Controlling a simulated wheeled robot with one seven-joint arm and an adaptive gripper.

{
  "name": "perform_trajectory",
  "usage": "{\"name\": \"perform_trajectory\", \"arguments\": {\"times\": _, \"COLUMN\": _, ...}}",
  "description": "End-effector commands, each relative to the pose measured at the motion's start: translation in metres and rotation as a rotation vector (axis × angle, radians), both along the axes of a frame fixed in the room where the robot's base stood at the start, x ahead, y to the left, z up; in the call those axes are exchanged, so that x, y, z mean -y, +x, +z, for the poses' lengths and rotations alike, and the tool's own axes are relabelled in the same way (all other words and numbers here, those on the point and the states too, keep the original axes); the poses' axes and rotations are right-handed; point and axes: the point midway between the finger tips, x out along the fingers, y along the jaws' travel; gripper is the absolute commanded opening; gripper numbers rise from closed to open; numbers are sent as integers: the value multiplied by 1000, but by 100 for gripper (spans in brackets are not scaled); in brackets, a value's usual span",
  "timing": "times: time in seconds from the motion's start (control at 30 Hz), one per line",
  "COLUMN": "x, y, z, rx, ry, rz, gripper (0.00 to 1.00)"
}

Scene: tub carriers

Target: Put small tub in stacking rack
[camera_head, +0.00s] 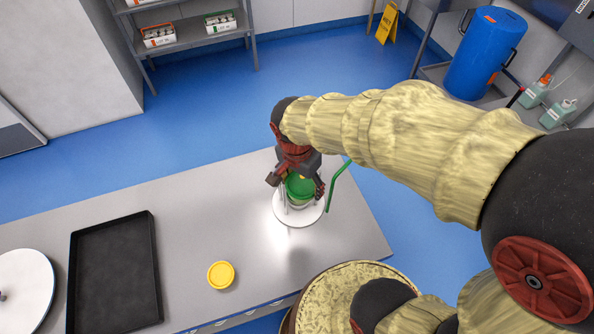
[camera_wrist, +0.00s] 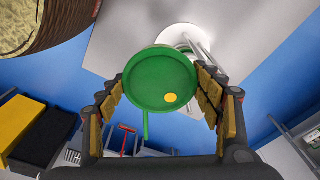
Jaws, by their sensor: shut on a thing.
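My gripper (camera_head: 296,187) is shut on the small tub (camera_head: 300,186), which has a round green lid. In the wrist view the lid (camera_wrist: 160,80), with a small yellow dot, lies between the two fingers (camera_wrist: 165,95). The stacking rack (camera_head: 298,212) has a round white base and thin pale uprights, and stands on the grey table. The tub is over the base, among the uprights. I cannot tell whether it touches the rack. In the wrist view the rack (camera_wrist: 183,33) is partly hidden behind the tub. A bent green bar (camera_head: 337,185) shows just right of the tub.
A yellow round tub or lid (camera_head: 221,275) sits on the table (camera_head: 190,205) left of the rack. Further left are a black tray (camera_head: 115,309) and a white disc (camera_head: 25,290). The table's right edge is near the rack. Shelves and a blue barrel (camera_head: 484,55) stand beyond.

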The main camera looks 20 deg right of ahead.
Motion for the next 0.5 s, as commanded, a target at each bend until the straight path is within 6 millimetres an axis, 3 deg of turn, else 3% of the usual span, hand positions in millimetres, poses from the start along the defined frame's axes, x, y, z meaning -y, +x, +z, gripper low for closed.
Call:
{"name": "perform_trajectory", "arguments": {"times": 0.27, "x": 16, "y": 61, "z": -28, "rx": -1, "ry": 0, "rz": -2, "gripper": 30}}
{"name": "perform_trajectory", "arguments": {"times": 0.5, "x": 25, "y": 92, "z": -68, "rx": -3, "ry": 0, "rz": 1, "gripper": 30}}
